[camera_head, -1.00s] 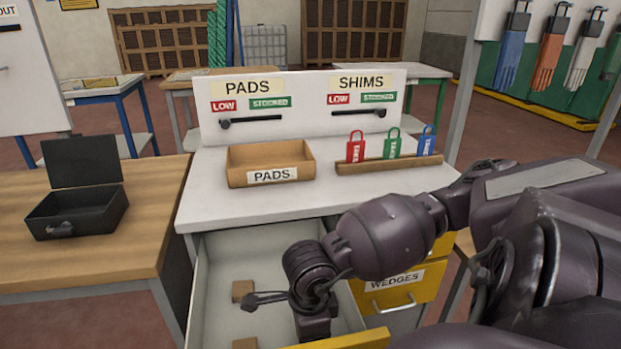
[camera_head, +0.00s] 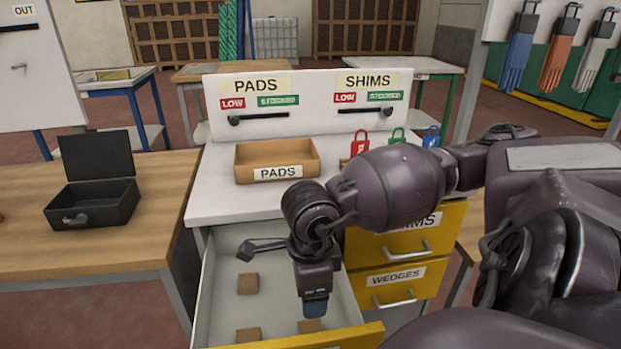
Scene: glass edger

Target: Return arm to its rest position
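My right arm reaches in from the right over the open drawer (camera_head: 219,290) of the white-topped cabinet. Its gripper (camera_head: 315,310) points down above the drawer's right part, with a blue tip showing at its lower end. Its fingers are too small and overlapped to tell open from shut. Small brown blocks lie in the drawer: one at the back (camera_head: 247,284), one at the front left (camera_head: 248,335) and one just below the gripper (camera_head: 311,326). My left gripper is not in view.
A wooden tray labelled PADS (camera_head: 277,161) stands on the cabinet top (camera_head: 215,196). Closed yellow drawers, one labelled WEDGES (camera_head: 395,279), are at right. An open black box (camera_head: 92,201) sits on the wooden table at left.

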